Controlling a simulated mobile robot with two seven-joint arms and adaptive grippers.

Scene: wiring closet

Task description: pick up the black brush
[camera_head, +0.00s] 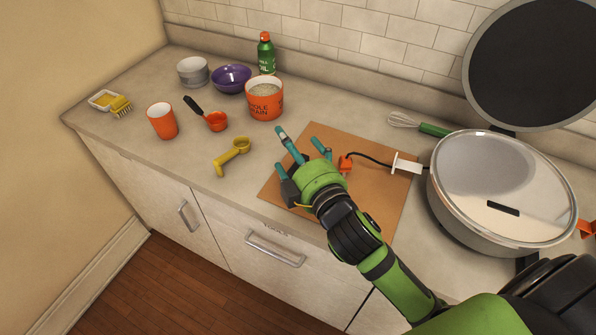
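No clearly black brush shows in the head view. A dark piece (297,163) sits between the fingers of my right gripper (303,160), and I cannot tell whether it is part of the hand. A thin black curved handle (370,158) runs from an orange end (346,163) to a white flat head (407,164) beside the hand. The hand hides part of the board. My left gripper is not in view.
This looks like a kitchen counter. A large lidded pan (500,190) stands right, with a whisk (420,124) behind. The front-left counter is clear.

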